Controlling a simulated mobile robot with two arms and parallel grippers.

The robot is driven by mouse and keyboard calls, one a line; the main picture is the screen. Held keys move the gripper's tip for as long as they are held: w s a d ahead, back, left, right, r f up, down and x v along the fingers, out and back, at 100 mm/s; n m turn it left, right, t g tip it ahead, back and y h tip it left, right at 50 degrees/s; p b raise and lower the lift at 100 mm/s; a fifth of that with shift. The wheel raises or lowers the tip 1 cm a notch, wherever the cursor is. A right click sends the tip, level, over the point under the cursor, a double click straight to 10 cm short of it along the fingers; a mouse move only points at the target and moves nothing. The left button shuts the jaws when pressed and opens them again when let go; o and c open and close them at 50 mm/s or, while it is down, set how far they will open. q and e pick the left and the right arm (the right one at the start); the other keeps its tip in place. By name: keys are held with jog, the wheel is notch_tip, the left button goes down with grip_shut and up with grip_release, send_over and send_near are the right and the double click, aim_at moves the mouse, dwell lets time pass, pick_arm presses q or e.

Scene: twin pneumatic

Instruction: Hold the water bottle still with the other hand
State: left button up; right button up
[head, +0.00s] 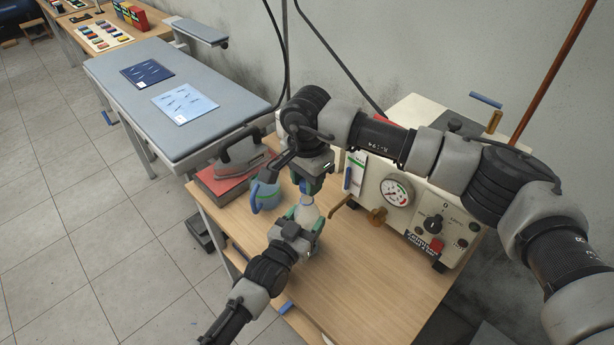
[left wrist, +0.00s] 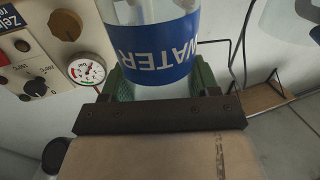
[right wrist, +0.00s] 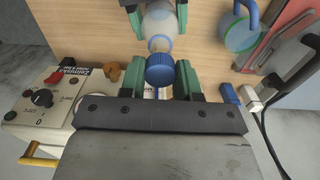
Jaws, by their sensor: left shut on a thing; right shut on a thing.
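The water bottle (head: 307,214) is a pale, clear bottle standing over the wooden table, mostly hidden by my grippers in the head view. The left wrist view shows its blue WATER label (left wrist: 155,50) close up, between green fingers. My left gripper (head: 304,226) is shut on the bottle's body from the side. My right gripper (head: 312,184) comes from above and is shut on the bottle's blue cap (right wrist: 160,68). In the right wrist view the bottle's shoulder (right wrist: 158,22) shows beyond the cap, with the left gripper's fingers on both sides.
A blue-handled jug (head: 264,196) stands just left of the bottle. An iron (head: 243,154) sits behind it on a red block (head: 213,181). The table front (head: 345,285) is clear.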

jog(key=shift+f, duration=0.85)
jog(key=shift+f, duration=0.55)
